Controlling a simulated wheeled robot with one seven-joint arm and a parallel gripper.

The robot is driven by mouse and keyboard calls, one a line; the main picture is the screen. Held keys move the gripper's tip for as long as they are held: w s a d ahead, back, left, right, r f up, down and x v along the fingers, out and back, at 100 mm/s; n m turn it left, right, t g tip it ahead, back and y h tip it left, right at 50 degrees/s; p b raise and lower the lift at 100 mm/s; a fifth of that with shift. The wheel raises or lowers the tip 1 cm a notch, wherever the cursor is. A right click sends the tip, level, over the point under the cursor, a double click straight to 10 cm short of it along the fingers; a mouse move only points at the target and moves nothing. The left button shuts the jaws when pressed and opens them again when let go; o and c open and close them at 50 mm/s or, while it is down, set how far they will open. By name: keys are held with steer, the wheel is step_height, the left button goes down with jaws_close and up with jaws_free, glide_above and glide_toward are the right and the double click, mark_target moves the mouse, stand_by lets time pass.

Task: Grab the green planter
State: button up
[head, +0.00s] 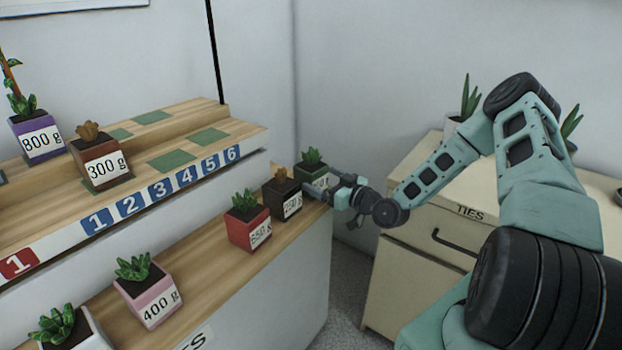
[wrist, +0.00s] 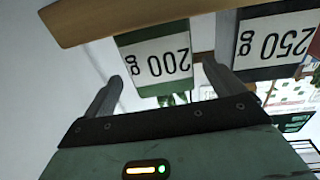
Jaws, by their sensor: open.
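The green planter (head: 311,174) stands at the right end of the lower wooden shelf in the head view, with a small leafy plant. In the wrist view the same planter (wrist: 126,48) appears upside down, with a white "200 g" label facing me. My gripper (head: 334,189) is at the shelf end, close to this planter and partly covering it. In the wrist view my gripper (wrist: 163,72) is open and empty, with its fingers spread to either side of the planter's width. Whether a finger touches it I cannot tell.
A dark "250 g" planter (wrist: 268,70) stands close beside it, near one finger; it also shows in the head view (head: 281,196). A red planter (head: 240,232) and a pink planter (head: 140,300) stand further along. A cream cabinet (head: 430,235) is on the right.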

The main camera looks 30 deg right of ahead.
mark_target(311, 171)
steer(key=x, duration=0.5)
steer(key=shift+a+r+p, duration=0.1)
steer(key=shift+r+p, duration=0.25)
steer(key=shift+r, duration=0.05)
steer(key=shift+c, duration=0.3)
steer(key=c, duration=1)
steer(key=shift+c, duration=0.6)
steer(key=shift+r, duration=0.1)
